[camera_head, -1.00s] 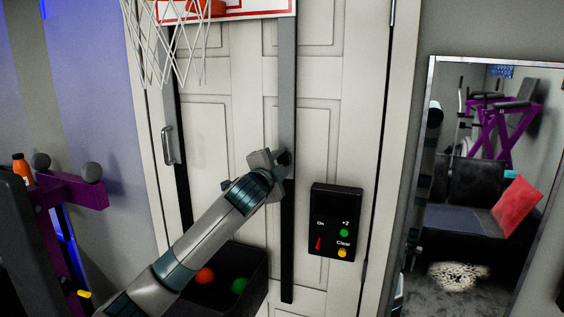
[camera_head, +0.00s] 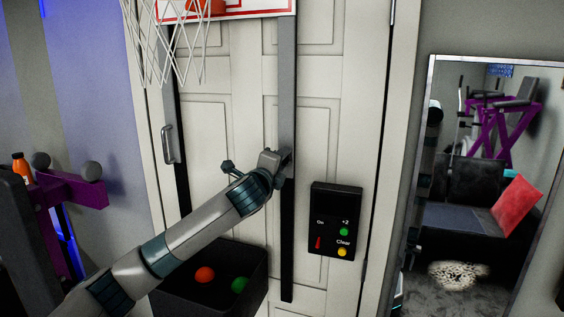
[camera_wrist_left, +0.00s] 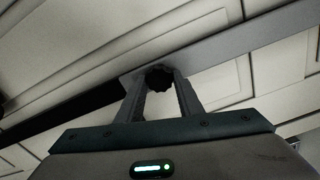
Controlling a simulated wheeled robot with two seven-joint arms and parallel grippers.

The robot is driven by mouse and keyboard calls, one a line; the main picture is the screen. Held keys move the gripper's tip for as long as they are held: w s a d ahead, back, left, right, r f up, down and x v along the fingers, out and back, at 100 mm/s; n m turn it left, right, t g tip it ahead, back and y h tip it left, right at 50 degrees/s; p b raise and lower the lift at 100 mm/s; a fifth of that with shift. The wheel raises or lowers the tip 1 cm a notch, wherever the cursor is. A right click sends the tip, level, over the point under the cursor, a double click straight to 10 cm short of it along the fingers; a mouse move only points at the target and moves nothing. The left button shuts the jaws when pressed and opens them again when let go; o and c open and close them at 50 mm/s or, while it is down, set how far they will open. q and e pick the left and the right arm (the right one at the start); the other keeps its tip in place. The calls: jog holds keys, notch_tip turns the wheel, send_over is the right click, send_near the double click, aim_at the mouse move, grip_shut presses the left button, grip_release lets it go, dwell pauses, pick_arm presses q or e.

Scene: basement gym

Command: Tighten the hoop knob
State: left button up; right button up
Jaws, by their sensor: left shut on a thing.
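The hoop knob (camera_wrist_left: 160,79) is small, black and lobed. In the left wrist view it sits between the two fingers of my left gripper (camera_wrist_left: 159,73), in front of the grey upright rail (camera_wrist_left: 225,50). The fingers are shut on its sides. In the head view my left gripper (camera_head: 284,163) is at the hoop's right rail (camera_head: 287,82), and the gripper hides the knob. The hoop's backboard (camera_head: 232,8) and white net (camera_head: 168,45) show at the top. My right gripper is not in view.
A black control box (camera_head: 336,218) with colored buttons hangs right of the rail. A black bin (camera_head: 214,296) with an orange and a green ball is below my left arm. A door handle (camera_head: 168,145) is at left. A mirror (camera_head: 432,150) stands at right.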

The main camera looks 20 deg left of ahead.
pick_arm(q)
jog(key=shift+f, duration=0.1)
jog(key=o, duration=1)
jog(key=shift+o, duration=0.3)
jog(key=shift+s, duration=0.1)
jog(key=s+b, duration=0.8)
jog(key=s, duration=0.9)
jog(key=shift+s+a, duration=0.15)
jog(key=shift+a, duration=0.15)
